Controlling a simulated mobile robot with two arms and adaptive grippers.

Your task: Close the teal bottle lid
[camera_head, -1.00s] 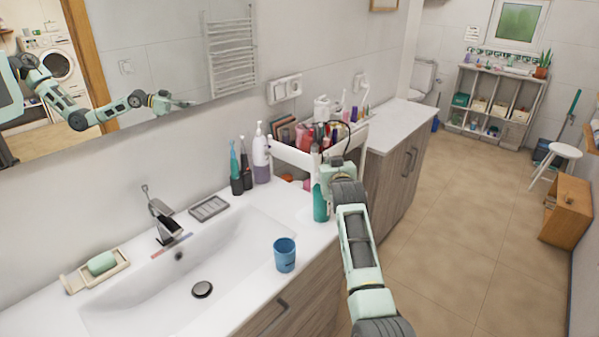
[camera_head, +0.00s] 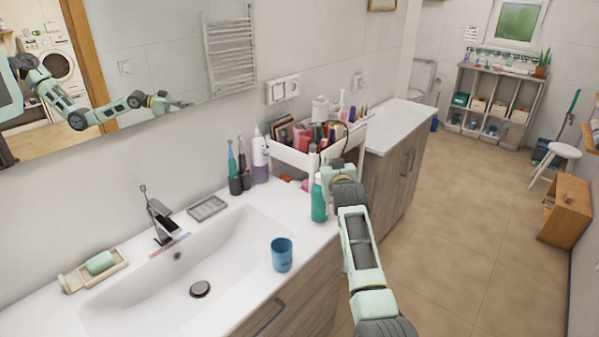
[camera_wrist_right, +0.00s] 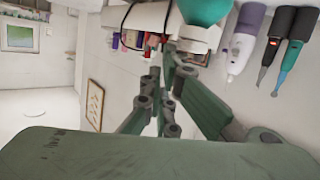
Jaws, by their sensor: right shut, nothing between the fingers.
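The teal bottle (camera_head: 319,205) stands upright on the counter's right end, by the cart's front corner. Its pale top (camera_head: 318,179) shows in the head view, but whether the lid is closed is too small to tell. A rounded teal part (camera_wrist_right: 203,9), likely the bottle, shows at the top edge of the right wrist view. My right gripper (camera_wrist_right: 168,75) is shut and empty, its fingers pointing toward the cart beside the bottle. In the head view my wrist is just right of the bottle and mostly hides the fingers. My left gripper is not directly in view.
A white cart (camera_head: 291,154) full of cosmetics stands behind the bottle. Toothbrushes (camera_head: 245,165) and a purple-white bottle (camera_head: 260,160) stand to its left. A blue cup (camera_head: 282,255) stands at the basin's front edge. The counter between cup and bottle is clear.

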